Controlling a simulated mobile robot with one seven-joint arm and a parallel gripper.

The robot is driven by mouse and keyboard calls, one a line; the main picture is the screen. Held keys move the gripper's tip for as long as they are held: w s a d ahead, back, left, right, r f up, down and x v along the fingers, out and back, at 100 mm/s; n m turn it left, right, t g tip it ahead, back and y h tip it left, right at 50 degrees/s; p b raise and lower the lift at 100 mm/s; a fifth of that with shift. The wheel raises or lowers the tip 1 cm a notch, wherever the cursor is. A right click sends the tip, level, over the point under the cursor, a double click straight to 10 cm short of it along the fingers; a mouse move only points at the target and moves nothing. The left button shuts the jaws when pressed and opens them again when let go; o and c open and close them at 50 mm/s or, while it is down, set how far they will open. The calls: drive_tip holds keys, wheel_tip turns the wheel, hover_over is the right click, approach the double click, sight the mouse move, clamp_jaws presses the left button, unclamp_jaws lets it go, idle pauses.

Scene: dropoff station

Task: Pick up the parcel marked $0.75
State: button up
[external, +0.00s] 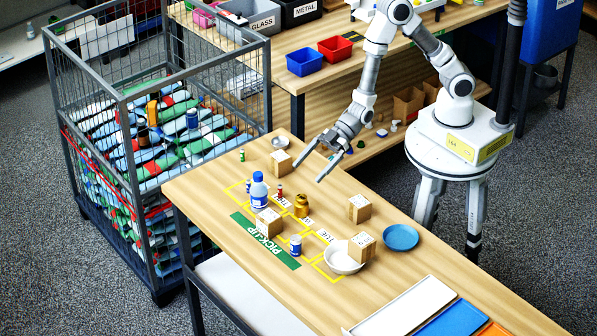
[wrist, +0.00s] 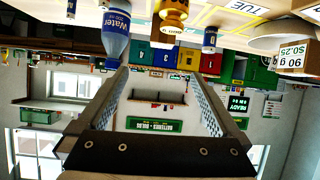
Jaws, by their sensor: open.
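In the upside-down wrist view, a parcel (wrist: 294,54) at the right edge reads "90 g $0.25". No $0.75 mark is legible. My gripper (external: 312,169) is open and empty above the table, just right of the far parcel. Its spread fingers also show in the wrist view (wrist: 162,78).
A blue plate (external: 401,237) and trays (external: 405,303) lie to the right. A wire cage (external: 125,100) stands left.

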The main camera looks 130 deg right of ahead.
drive_tip(key=f, duration=0.2)
drive_tip(key=p, duration=0.1)
approach(271, 214)
drive_tip(key=shift+t, duration=0.3)
drive_tip(key=x, duration=0.4)
drive_tip(key=shift+w+d+f, duration=0.25)
drive_tip(key=shift+w+f, duration=0.05)
drive_tip(key=shift+f, duration=0.1)
drive_tip(key=shift+a+p+x, duration=0.15)
drive_tip(key=shift+p+x, duration=0.05)
drive_tip(key=shift+x, duration=1.1)
drive_tip(key=shift+a+p+x, duration=0.1)
drive_tip(key=shift+p+x, duration=0.1)
drive_tip(key=shift+x, duration=1.15)
drive_tip(key=shift+s, duration=0.1)
clamp_jaws()
